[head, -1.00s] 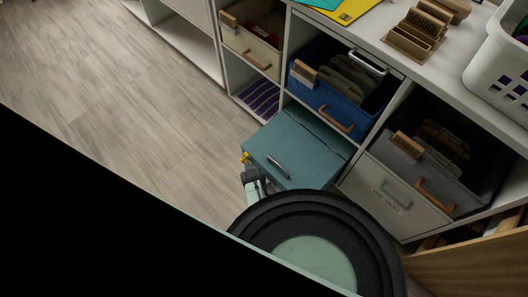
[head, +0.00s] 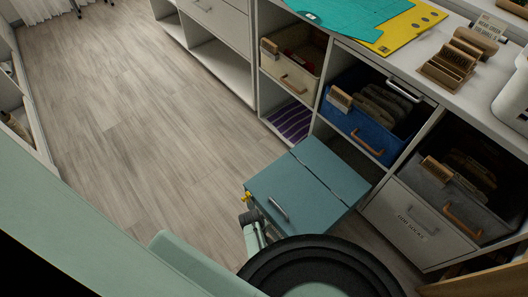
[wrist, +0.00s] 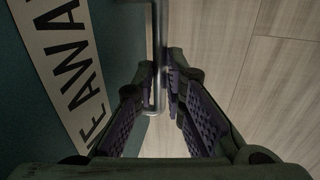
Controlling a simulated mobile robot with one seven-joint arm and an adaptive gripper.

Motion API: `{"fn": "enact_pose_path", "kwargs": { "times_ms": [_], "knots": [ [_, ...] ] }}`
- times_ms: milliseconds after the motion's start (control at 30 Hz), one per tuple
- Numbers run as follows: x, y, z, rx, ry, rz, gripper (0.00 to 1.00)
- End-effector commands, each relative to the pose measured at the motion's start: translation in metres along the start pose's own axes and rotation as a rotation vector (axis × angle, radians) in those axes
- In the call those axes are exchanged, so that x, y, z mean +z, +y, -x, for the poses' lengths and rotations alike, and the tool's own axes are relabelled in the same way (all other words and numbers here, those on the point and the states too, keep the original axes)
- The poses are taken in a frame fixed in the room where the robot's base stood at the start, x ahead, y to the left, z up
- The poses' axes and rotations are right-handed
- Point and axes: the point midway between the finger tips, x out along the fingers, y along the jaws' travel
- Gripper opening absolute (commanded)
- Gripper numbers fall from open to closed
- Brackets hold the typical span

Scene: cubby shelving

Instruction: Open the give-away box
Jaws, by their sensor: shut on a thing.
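The give-away box (head: 290,190) is a teal box with a two-panel lid, sticking out of a low cubby. A silver handle (head: 278,209) lies on the lid's front panel, which looks shut. In the wrist view, a teal face carries a pale label (wrist: 68,65) reading "E AWAY", partly cut off. My gripper (wrist: 166,75) is shut on a metal bar handle (wrist: 157,55) beside that label. In the head view, only part of the gripper (head: 247,202) shows at the box's front left edge; its fingertips are hidden.
A blue bin (head: 358,118), a cream bin (head: 290,75) and a grey bin (head: 455,190) sit in neighbouring cubbies. A white drawer (head: 405,215) marked "ODD SOCKS" is close on the right. Wooden floor (head: 150,120) is clear at left.

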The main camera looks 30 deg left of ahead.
Motion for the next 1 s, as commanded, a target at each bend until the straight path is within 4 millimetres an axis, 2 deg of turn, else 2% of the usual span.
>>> {"fn": "enact_pose_path", "kwargs": {
  "times_ms": [333, 367, 633, 1000],
  "knots": [
    [-0.0001, 0.0004, 0.0001, 0.002, 0.0, 0.0, 0.0],
    [-0.0001, 0.0004, 0.0001, 0.002, 0.0, 0.0, 0.13],
    [-0.0001, 0.0004, 0.0001, 0.001, 0.0, 0.0, 0.31],
    [-0.0002, 0.0002, 0.0035, 0.001, 0.001, 0.0, 0.31]
  ]
}}
